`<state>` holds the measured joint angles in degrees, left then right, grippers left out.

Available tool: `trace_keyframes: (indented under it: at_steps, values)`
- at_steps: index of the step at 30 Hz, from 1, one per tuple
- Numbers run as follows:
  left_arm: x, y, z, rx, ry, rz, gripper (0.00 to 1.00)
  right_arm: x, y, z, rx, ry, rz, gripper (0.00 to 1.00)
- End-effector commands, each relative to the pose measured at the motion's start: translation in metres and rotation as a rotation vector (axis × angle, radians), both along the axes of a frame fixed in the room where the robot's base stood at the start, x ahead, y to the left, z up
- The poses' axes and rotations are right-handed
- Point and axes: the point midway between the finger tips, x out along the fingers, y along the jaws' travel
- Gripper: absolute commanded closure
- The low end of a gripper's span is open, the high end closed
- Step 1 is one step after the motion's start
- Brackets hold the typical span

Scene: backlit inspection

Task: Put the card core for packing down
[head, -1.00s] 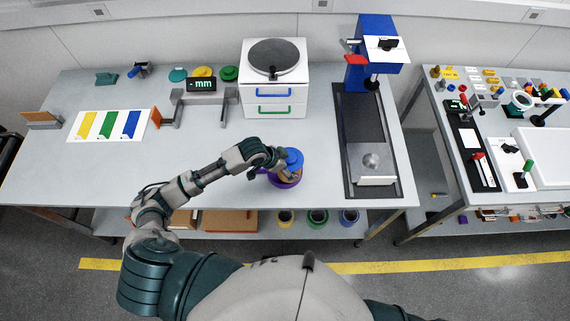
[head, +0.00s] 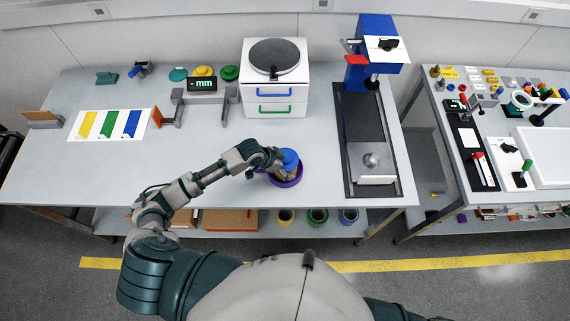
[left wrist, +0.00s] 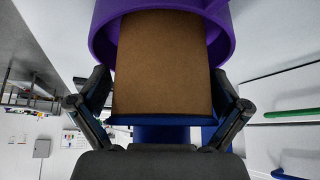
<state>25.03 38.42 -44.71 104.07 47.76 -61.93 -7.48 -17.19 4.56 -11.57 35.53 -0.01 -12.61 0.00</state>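The brown card core (left wrist: 162,65) fills the middle of the left wrist view. A purple ring-shaped holder (left wrist: 228,42) curves around its far end. A blue flanged piece (left wrist: 160,133) is at its near end. In the head view the blue piece (head: 290,157) stands over the purple holder (head: 290,183) near the bench's front edge; the brown of the core is mostly hidden there. My left gripper (head: 277,160) is at the core from the left. Its fingers flank the core, tips close against both sides, and it looks shut on it. My right gripper is not visible.
A white drawer unit (head: 272,90) stands behind the holder. A blue stand with a dark base (head: 362,120) is to the right. A sheet with colour strips (head: 96,126) lies at left.

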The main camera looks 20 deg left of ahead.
Motion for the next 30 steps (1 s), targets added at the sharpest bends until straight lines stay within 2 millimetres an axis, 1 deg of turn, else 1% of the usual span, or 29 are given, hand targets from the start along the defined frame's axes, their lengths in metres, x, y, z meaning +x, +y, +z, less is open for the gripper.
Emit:
trace_keyframes:
  at_steps: [5,8,11,18,21,25,30]
  values:
    - [0.000,0.000,0.001,0.001,-0.001,0.001,0.00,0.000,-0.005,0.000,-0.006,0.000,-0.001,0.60]
    - [-0.002,0.004,0.008,0.001,-0.001,0.001,0.00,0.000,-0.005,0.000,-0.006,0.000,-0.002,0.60]
    - [-0.008,0.011,0.022,0.001,-0.003,0.001,0.00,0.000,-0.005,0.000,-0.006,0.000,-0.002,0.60]
    - [-0.027,0.033,0.068,0.002,-0.002,0.001,0.00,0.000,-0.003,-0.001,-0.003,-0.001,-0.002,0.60]
    - [-0.034,0.040,0.083,0.002,-0.001,0.000,0.00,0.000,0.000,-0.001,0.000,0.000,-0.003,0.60]
    - [-0.039,0.046,0.097,0.001,-0.001,0.001,0.00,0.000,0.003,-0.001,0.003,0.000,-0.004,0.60]
    - [-0.042,0.049,0.103,0.000,0.001,0.001,0.00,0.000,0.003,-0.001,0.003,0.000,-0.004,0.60]
